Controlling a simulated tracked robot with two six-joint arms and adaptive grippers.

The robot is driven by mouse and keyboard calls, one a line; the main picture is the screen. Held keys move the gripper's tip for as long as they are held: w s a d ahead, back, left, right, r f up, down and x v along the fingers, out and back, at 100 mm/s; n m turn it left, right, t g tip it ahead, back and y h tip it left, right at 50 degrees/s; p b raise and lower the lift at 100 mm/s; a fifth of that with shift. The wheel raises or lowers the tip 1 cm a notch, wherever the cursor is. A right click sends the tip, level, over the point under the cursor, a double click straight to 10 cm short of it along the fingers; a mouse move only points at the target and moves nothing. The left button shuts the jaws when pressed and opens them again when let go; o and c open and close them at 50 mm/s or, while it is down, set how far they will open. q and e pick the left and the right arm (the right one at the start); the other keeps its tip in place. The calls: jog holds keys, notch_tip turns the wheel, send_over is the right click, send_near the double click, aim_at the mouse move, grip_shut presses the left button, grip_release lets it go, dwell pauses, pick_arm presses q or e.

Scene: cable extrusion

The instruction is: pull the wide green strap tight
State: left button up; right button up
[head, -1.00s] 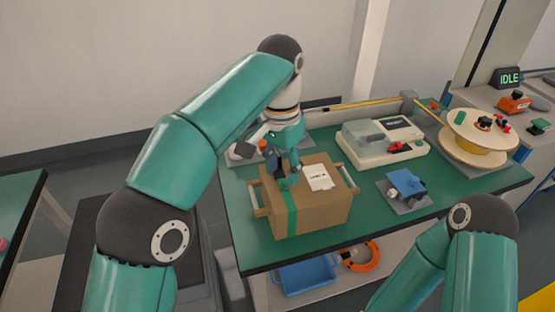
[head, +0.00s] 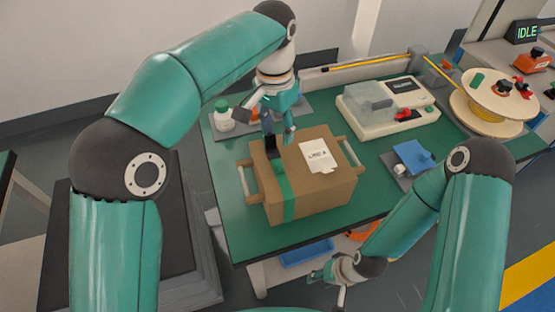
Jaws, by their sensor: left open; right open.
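The wide green strap (head: 290,208) runs down the front of a brown cardboard box (head: 325,197) and over part of its top. The box stands on the green table and has a handle bar on each side and a white label (head: 317,156) on top. My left gripper (head: 279,145) is open, pointing down just above the box top near the strap's upper end. I cannot tell whether it touches the strap.
A cream machine (head: 385,108) with a clear cover stands behind the box on the right. A grey mat with a blue object (head: 413,157) lies to its front. A wooden spool (head: 490,115) is at the far right. A white bottle (head: 223,118) stands back left. A blue bin (head: 305,252) is under the table.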

aim_at(279, 163)
pick_arm(q)
jog(key=f, duration=1)
jog(key=shift+s+d+f, duration=0.15)
jog(key=shift+s, duration=0.1)
grip_shut()
